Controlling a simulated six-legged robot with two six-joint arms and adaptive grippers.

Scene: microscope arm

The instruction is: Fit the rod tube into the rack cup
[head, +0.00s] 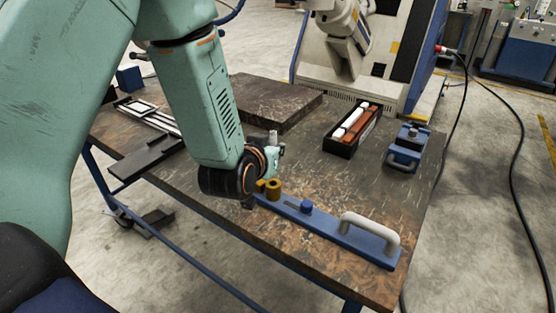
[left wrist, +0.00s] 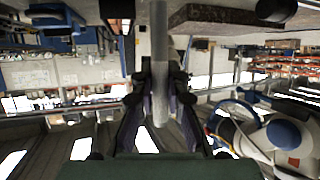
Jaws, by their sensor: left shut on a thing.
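My left gripper (head: 272,156) is mostly hidden behind its dark wrist in the head view. In the left wrist view its two fingers (left wrist: 160,95) are shut on a grey rod tube (left wrist: 160,50), which runs lengthwise between them. The tube's tip (head: 273,137) shows just above the gripper in the head view. A blue rack (head: 330,230) with a pale handle lies along the table's front edge. Its brass cup (head: 273,187) is just below the gripper. The tube's lower end is hidden in the head view, so I cannot tell whether it touches the cup. My right gripper is out of view.
The worn table (head: 225,215) also holds a dark stone slab (head: 275,100), a black tray (head: 352,130) with white and red-brown pieces, a blue clamp-like block (head: 406,148), and a frame of pale rails (head: 150,115). A white machine (head: 345,40) stands behind. Bare tabletop lies right of the gripper.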

